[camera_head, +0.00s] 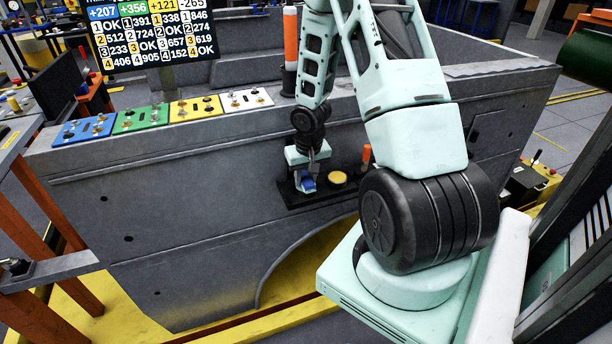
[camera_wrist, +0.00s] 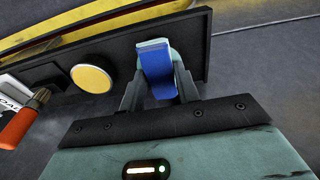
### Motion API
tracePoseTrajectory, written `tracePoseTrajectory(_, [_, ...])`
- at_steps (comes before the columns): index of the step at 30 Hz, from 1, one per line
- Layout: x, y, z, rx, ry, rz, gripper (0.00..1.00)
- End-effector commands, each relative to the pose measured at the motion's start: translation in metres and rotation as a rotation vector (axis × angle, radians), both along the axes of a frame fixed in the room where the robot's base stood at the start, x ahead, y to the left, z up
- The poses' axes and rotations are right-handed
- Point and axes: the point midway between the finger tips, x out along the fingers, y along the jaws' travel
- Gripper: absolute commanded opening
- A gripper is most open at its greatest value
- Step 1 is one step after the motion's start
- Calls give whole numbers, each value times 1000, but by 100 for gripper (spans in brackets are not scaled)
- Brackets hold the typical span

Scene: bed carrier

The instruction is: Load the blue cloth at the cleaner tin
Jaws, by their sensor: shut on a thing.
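The blue cloth (camera_wrist: 157,70) is a small folded blue piece between my gripper's fingers. My gripper (camera_head: 308,180) is shut on it, and the wrist view shows the two fingers on either side of the cloth (camera_wrist: 160,82). The cloth (camera_head: 308,185) is at the left part of a small black shelf on the side of the grey carrier. A round tin with a yellow top (camera_head: 338,177) sits beside it on the shelf; it also shows in the wrist view (camera_wrist: 92,79). I cannot tell whether the cloth touches the shelf.
The black shelf (camera_head: 296,202) has a raised edge. An orange-handled tool (camera_head: 366,155) stands right of the tin. Blue, green, yellow and white panels (camera_head: 138,120) with small parts lie along the carrier's top edge.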

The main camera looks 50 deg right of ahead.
Motion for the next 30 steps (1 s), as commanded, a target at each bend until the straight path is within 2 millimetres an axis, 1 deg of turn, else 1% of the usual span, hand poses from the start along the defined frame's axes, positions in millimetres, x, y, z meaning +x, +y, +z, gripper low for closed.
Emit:
tracePoseTrajectory(13, [-1, 0, -2, 2, 2, -1, 14])
tracePoseTrajectory(16, [-1, 0, 1, 2, 2, -1, 14])
tracePoseTrajectory(30, [0, 0, 37, 1, 1, -2, 14])
